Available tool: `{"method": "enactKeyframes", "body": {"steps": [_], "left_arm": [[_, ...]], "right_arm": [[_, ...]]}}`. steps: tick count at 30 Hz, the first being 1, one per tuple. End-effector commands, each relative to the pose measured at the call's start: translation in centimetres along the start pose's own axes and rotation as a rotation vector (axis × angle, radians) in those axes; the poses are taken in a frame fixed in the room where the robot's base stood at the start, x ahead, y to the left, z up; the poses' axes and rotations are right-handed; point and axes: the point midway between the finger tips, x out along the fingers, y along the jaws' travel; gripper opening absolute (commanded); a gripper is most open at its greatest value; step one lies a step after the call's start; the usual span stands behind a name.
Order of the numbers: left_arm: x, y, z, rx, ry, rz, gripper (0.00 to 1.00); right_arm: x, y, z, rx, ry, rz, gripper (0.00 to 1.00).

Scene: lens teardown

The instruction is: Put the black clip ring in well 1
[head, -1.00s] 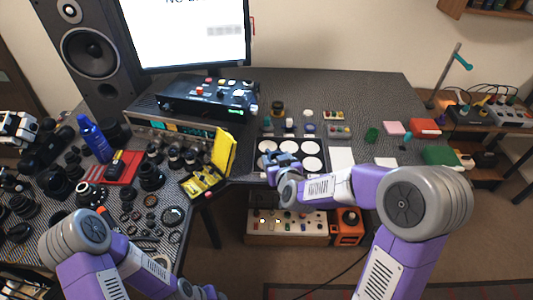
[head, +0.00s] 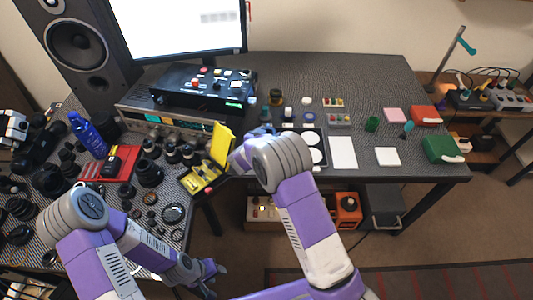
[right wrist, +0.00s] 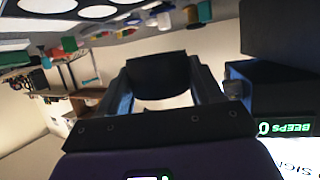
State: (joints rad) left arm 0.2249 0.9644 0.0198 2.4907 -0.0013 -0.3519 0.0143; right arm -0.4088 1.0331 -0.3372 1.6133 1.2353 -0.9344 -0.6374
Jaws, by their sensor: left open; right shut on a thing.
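My right gripper (right wrist: 160,88) is shut on a black curved part (right wrist: 160,72) that looks like the clip ring; it fills the space between the fingers in the right wrist view. In the head view my right arm hides most of this gripper and its load, near the left side of the well tray (head: 325,148). Two white round wells show at the tray's right; the arm covers the others, and I cannot read any well number. The wells also show upside down at the top of the right wrist view. My left gripper (head: 212,274) is open and empty, low in front of the table.
A yellow open case (head: 205,180) stands left of my right arm. A black control box (head: 205,88) sits behind it. Several dark lens parts and rings crowd the left table. A white sheet (head: 342,153) and small coloured blocks lie right of the tray.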

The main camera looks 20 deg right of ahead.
Motion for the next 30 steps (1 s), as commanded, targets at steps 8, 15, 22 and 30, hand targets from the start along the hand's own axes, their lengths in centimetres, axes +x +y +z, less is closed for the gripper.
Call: {"method": "enactKeyframes", "body": {"steps": [8, 15, 22, 30], "left_arm": [[0.6, -0.2, 0.0, 0.0, 0.0, 0.0, 0.43], [1.4, -0.5, -0.1, 0.0, 0.0, 0.0, 0.43], [2.0, -0.8, -0.1, 0.0, 0.0, 0.0, 0.43], [2.3, -0.8, -0.1, 0.0, 0.0, 0.0, 0.43]], "right_arm": [[1.1, -0.4, 3.4, 0.015, -0.001, 0.044, 0.36], [2.4, -0.4, 6.3, 0.017, -0.001, 0.042, 0.36], [3.3, -0.4, 8.6, 0.015, -0.003, 0.042, 0.36], [3.9, -0.4, 9.9, 0.019, -0.001, 0.041, 0.36]]}}
